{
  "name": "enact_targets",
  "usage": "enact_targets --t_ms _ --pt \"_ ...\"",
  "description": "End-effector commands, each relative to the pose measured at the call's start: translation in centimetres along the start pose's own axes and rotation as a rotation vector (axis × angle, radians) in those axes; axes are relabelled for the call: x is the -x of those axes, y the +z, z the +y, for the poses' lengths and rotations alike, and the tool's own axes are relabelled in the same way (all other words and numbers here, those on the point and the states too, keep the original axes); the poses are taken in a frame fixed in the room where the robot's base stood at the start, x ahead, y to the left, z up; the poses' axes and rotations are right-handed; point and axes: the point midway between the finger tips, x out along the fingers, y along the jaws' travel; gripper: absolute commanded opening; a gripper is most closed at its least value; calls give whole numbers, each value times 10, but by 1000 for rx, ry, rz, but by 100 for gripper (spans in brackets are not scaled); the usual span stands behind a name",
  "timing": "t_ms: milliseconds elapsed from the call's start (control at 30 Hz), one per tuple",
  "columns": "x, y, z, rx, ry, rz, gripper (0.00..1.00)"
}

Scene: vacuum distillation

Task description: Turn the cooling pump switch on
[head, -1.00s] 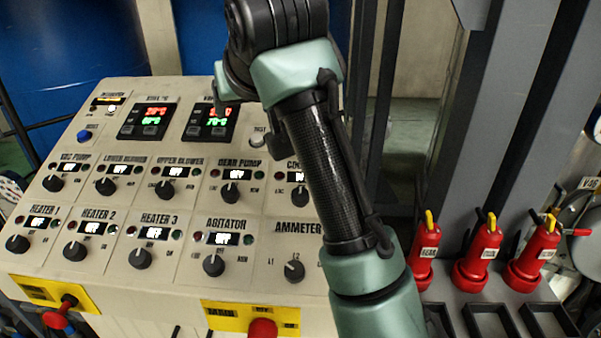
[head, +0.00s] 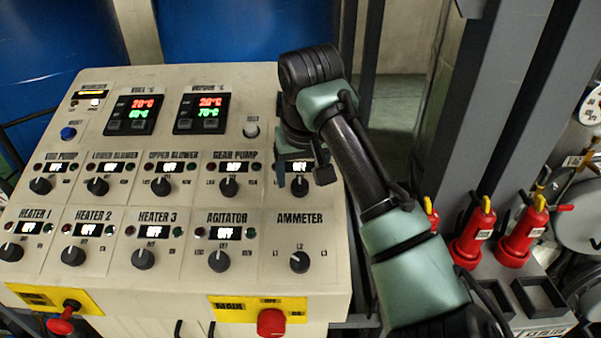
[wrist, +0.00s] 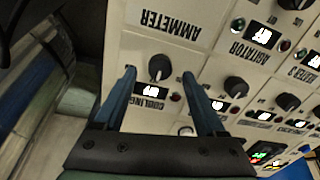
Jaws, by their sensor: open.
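The cooling pump switch is a dark round knob (head: 299,188) at the right end of the upper switch row on the beige control panel. In the wrist view the same knob (wrist: 159,67) sits beside a lit white display and the "COOLING" label. My gripper (head: 302,178) is at this switch. In the wrist view my gripper (wrist: 159,73) is open, with one blue finger on each side of the knob. I cannot tell whether the fingers touch it. The arm hides part of the label and display in the head view.
The ammeter knob (head: 299,262) is just below, and the gear pump knob (head: 228,186) is to the left. A red main switch (head: 271,322) is at the lower edge.

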Motion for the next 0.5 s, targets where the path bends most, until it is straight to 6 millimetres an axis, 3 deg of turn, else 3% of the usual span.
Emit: enact_targets --t_ms 200,500 --pt "-22 0 0 0 0 0 73" --pt "-27 0 0 1 0 1 73"
